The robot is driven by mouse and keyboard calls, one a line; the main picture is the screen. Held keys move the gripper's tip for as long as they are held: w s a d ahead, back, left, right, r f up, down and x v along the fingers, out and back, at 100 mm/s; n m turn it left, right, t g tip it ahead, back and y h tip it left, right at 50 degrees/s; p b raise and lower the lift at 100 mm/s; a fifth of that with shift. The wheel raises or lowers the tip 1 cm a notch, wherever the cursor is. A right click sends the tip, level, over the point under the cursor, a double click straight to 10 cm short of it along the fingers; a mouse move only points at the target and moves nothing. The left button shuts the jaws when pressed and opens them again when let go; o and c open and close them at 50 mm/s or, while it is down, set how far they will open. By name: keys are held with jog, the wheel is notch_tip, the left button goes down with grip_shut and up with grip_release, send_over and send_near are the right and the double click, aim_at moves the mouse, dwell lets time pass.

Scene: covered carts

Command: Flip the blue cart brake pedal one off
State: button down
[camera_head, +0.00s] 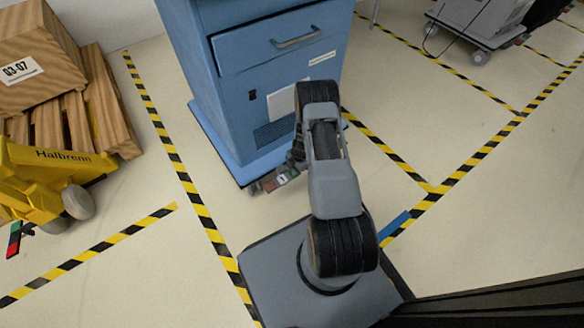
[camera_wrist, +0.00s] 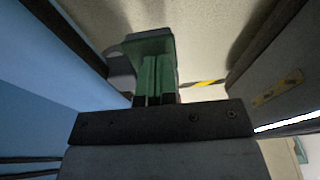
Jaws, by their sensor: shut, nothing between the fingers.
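The blue cart (camera_head: 250,90) stands in the middle of the head view, with its blue side along the left of the wrist view (camera_wrist: 45,95). A green pedal (camera_wrist: 148,46) fills the upper middle of the wrist view. My gripper (camera_wrist: 154,78) is shut and empty, its fingers lined up in front of the green pedal. I cannot tell whether they touch it. In the head view my gripper is mostly hidden behind my arm, low by the cart's front.
A yellow pallet jack (camera_head: 45,180) with wooden crates (camera_head: 35,60) stands on the left. Another grey cart (camera_head: 480,18) is at the back right. Striped tape (camera_head: 170,150) marks the pale floor, which is clear on both sides of the blue cart.

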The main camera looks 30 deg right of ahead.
jog(key=shift+d+f+b, duration=0.3)
jog(key=shift+f+b, duration=0.1)
jog(key=shift+b, duration=0.2)
jog(key=shift+r, duration=0.1)
jog(key=shift+r, duration=0.3)
jog(key=r, duration=0.1)
jog(key=d+r+p, duration=0.1)
jog(key=r, duration=0.1)
jog(key=r+p, duration=0.1)
jog(key=shift+w+d+r, duration=0.1)
jog(key=shift+d+r, duration=0.05)
jog(key=shift+d, duration=0.1)
jog(key=d+r+p, duration=0.3)
jog(key=d+r, duration=0.2)
jog(key=r, duration=0.1)
jog(key=shift+w+d+r, duration=0.2)
jog(key=shift+w+r, duration=0.1)
jog(key=shift+r, duration=0.1)
